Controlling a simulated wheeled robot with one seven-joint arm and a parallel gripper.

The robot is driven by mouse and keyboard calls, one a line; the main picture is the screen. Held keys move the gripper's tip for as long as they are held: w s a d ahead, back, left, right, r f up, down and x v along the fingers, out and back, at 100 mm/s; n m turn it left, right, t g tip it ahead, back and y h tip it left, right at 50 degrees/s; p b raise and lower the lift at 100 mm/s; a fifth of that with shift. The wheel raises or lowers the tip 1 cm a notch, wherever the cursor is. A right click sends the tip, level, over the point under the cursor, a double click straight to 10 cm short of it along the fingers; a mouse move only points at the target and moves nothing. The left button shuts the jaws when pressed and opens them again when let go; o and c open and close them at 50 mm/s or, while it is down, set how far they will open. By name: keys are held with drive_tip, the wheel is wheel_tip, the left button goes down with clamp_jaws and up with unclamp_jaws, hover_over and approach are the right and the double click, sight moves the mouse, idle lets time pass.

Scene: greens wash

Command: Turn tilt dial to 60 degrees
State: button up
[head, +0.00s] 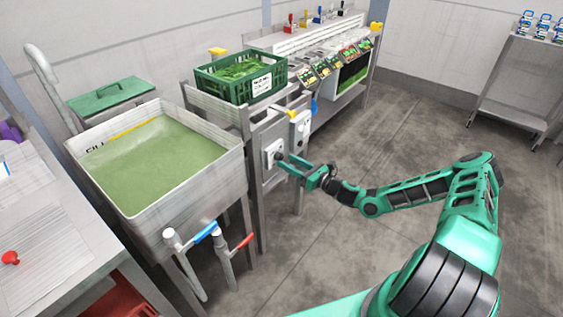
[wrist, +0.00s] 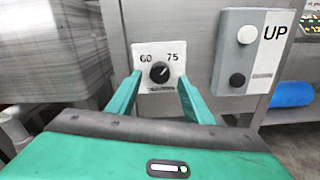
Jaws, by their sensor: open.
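The tilt dial (wrist: 159,72) is a round black knob on a white plate (wrist: 175,51) marked 60 on the left and 75 on the right. A light mark on the knob seems to point up and right, toward the 75 side. In the head view the white plate (head: 270,152) is on the steel stand's front, partly hidden behind my gripper. My gripper (wrist: 160,80) is open, its two green fingers on either side of the dial. I cannot tell whether they touch it. In the head view my gripper (head: 285,160) reaches the plate from the right.
A grey box (wrist: 250,50) with a white and a black button, labelled UP, is right of the dial. A basin (head: 150,165) of green water stands left, with blue-handled (head: 205,232) and red-handled (head: 245,241) valves. A green crate (head: 240,78) of leaves sits above. Floor at right is clear.

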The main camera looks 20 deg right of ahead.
sight(279, 157)
drive_tip(key=shift+x, duration=1.45)
